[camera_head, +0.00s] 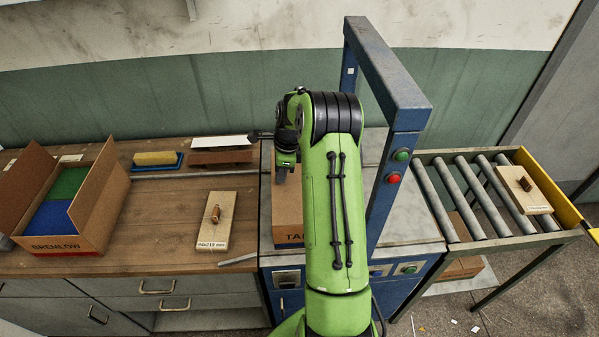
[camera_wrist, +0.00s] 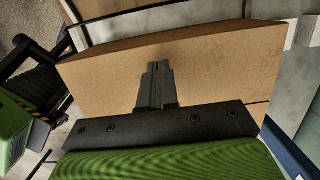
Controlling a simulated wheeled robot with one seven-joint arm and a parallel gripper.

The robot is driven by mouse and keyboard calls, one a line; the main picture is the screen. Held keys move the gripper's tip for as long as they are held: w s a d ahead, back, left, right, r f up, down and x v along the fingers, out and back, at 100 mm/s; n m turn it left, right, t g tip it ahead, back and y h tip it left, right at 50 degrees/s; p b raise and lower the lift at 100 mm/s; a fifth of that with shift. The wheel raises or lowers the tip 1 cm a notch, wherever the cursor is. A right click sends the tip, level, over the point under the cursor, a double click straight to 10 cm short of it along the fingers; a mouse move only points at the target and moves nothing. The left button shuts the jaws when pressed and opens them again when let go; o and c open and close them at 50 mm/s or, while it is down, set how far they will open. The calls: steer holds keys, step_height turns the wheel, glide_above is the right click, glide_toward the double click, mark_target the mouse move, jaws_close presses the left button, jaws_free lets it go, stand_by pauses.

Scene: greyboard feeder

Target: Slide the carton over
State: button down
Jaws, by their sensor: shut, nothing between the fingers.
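The brown carton (camera_head: 288,217) sits on the grey worktop of the blue machine, with part of its dark lettering showing. My green arm hides its right part in the head view. In the wrist view the carton (camera_wrist: 222,68) fills the middle, a broad plain face with a darker top edge. My gripper (camera_head: 281,177) is at the carton's left end in the head view. In the wrist view its fingers (camera_wrist: 155,70) are together, empty, and lie in front of the carton's face. I cannot tell whether they touch it.
A blue gantry frame (camera_head: 382,95) with green and red buttons stands over the machine. A roller conveyor (camera_head: 462,200) at right carries a knobbed board (camera_head: 535,198).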

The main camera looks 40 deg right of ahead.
steer(key=shift+w+a, duration=0.6)
steer(key=shift+a, duration=0.1)
steer(key=shift+w+a+f, duration=0.1)
steer(key=shift+a+f, duration=0.1)
steer(key=shift+f, duration=0.55)
steer(key=shift+s+f, duration=0.1)
steer(key=shift+s, duration=0.1)
